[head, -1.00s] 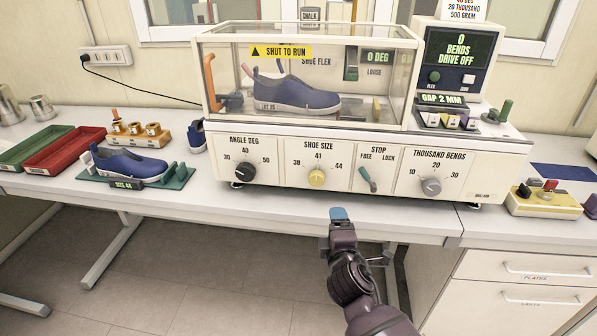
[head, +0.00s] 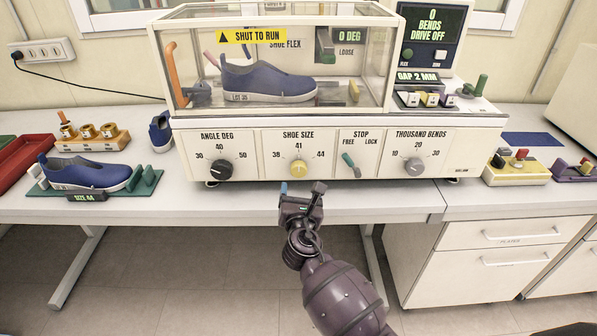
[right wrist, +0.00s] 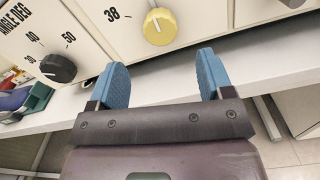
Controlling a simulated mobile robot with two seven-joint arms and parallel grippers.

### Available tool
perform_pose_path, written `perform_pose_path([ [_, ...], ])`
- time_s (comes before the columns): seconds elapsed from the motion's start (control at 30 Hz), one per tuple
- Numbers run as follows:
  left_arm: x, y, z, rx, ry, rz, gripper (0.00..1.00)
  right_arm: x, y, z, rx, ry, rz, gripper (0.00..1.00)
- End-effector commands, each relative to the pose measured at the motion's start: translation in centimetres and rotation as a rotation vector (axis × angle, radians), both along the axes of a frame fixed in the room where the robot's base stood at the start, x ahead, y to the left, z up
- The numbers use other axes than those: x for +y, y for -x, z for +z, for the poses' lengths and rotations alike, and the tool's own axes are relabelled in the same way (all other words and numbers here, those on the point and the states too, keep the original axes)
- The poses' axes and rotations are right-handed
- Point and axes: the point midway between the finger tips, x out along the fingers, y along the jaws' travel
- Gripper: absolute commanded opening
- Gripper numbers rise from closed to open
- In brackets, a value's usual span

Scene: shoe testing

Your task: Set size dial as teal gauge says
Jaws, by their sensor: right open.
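The yellow SHOE SIZE dial (head: 298,169) is on the front panel of the white machine, with 38, 41 and 44 printed around it; its mark appears to point up toward 41. It also shows at the top of the right wrist view (right wrist: 159,27). The teal gauge (head: 147,183) stands on the table at left, holding a blue shoe (head: 88,173); its label reads SIZE 44. My right gripper (head: 301,194) is open and empty, just below and in front of the dial, not touching it. Its blue fingers (right wrist: 162,80) are spread apart. My left gripper is not in view.
The black ANGLE DEG knob (head: 222,169), green STOP lever (head: 349,161) and grey THOUSAND BENDS knob (head: 415,166) flank the dial. A clear cover (head: 180,50) encloses another blue shoe. A yellow control box (head: 516,174) sits at right. The table's front strip is clear below the dial.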

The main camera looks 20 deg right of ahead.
Motion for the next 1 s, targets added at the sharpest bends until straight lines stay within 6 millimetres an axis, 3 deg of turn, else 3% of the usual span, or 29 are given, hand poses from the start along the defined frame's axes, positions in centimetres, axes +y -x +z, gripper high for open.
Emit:
perform_pose_path([
  [0.3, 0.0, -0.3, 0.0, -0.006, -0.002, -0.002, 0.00, -1.5, -5.3, 0.1, -0.001, 0.000, 0.000, 0.74],
  [0.5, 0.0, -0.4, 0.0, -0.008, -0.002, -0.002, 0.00, -2.1, -7.3, 0.0, 0.000, -0.001, 0.001, 0.74],
  [0.93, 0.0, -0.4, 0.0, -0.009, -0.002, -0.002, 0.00, -2.3, -8.0, 0.0, -0.001, -0.002, 0.000, 0.74],
  [1.0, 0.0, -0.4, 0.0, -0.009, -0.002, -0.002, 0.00, -2.3, -8.0, 0.0, -0.001, -0.002, 0.000, 0.64],
])
